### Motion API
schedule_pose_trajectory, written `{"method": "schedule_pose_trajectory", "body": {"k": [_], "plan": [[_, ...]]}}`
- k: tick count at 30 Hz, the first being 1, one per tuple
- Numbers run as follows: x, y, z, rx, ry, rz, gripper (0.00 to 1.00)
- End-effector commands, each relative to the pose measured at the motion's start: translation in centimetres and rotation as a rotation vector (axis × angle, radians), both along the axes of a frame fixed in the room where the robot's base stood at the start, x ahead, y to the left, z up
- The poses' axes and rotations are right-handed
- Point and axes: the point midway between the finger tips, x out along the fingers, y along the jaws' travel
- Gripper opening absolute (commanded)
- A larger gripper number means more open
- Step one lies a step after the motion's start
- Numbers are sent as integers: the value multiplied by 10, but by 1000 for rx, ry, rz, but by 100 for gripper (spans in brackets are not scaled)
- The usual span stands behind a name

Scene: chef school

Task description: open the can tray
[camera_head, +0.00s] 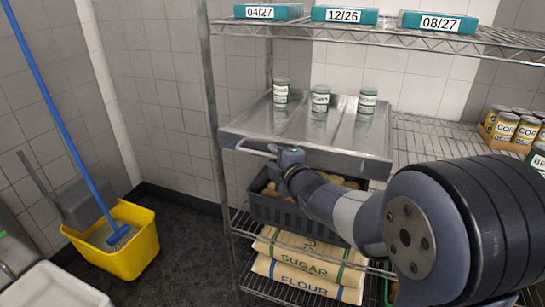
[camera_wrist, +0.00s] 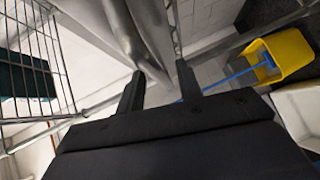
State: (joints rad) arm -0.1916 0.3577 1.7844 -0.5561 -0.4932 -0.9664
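The can tray (camera_head: 345,157) is a sloped metal tray with lanes, on the middle wire shelf in the head view. Three cans (camera_head: 281,92) with white and green labels stand towards its back. A light bar handle (camera_head: 250,148) runs along the left of its front. My gripper (camera_head: 287,157) is at the right part of this handle, in front of the tray's face. In the wrist view, my gripper's two dark fingers (camera_wrist: 159,75) are apart, beside a grey metal surface. I cannot tell whether the handle lies between them.
A dark crate (camera_head: 285,210) with brown items sits under the tray, above sugar and flour sacks (camera_head: 300,273). Yellow-labelled cans (camera_head: 506,128) stand at right on the shelf. Teal boxes (camera_head: 343,15) are above. A yellow bucket (camera_head: 132,250) with a blue-handled brush is at left.

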Motion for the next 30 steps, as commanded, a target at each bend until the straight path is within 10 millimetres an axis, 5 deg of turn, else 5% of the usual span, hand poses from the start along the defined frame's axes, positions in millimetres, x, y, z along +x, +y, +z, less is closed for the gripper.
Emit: {"method": "schedule_pose_trajectory", "body": {"k": [15, 27, 30], "plan": [[14, 7, -2, 0, 0, 0, 34], [13, 7, -2, 0, 0, 0, 1], [14, 7, -2, 0, 0, 0, 0]]}}
